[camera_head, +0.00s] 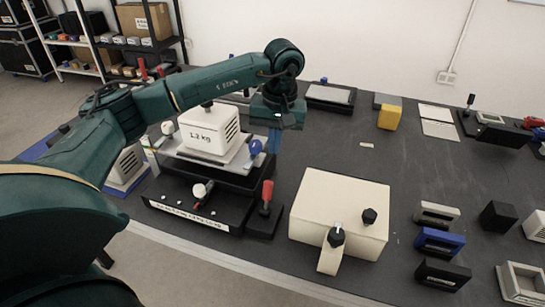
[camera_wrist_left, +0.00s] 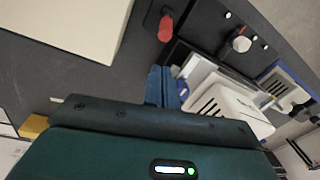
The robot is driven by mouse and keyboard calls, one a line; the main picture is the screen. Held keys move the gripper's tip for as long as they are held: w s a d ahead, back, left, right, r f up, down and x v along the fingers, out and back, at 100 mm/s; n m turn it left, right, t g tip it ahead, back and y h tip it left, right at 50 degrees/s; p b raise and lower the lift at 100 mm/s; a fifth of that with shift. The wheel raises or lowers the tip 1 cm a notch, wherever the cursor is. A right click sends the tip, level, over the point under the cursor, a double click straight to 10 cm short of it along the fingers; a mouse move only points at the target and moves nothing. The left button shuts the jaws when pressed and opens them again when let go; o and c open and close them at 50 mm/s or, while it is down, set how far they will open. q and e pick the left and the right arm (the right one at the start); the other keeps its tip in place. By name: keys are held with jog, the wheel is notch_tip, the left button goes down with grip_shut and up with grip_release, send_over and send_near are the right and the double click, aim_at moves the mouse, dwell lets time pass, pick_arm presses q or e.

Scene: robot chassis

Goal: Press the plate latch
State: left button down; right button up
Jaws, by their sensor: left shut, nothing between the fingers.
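A white box marked "1.2 kg" (camera_head: 208,135) sits on a light plate (camera_head: 238,168) over a black base (camera_head: 180,211). A blue knob (camera_head: 255,147) is at the plate's right edge; I cannot tell surely whether it is the latch. My left gripper (camera_head: 273,141) points down just right of this knob, shut and empty; I cannot tell if they touch. In the left wrist view, its closed blue fingers (camera_wrist_left: 161,88) are beside the plate, with the white box (camera_wrist_left: 225,105) to their right. My right gripper is not in view.
A red-handled lever (camera_head: 266,196) and a white-knobbed lever (camera_head: 200,192) stand in front of the plate. A cream box with black knobs (camera_head: 335,205) is to the right. Several small blocks lie at the far right.

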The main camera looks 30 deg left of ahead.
aim_at(268, 190)
pick_arm(q)
notch_tip(268, 190, down, 9)
jog(key=p, duration=0.1)
jog(key=shift+a, duration=0.35)
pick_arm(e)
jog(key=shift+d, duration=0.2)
pick_arm(q)
jog(key=shift+s+f, duration=0.1)
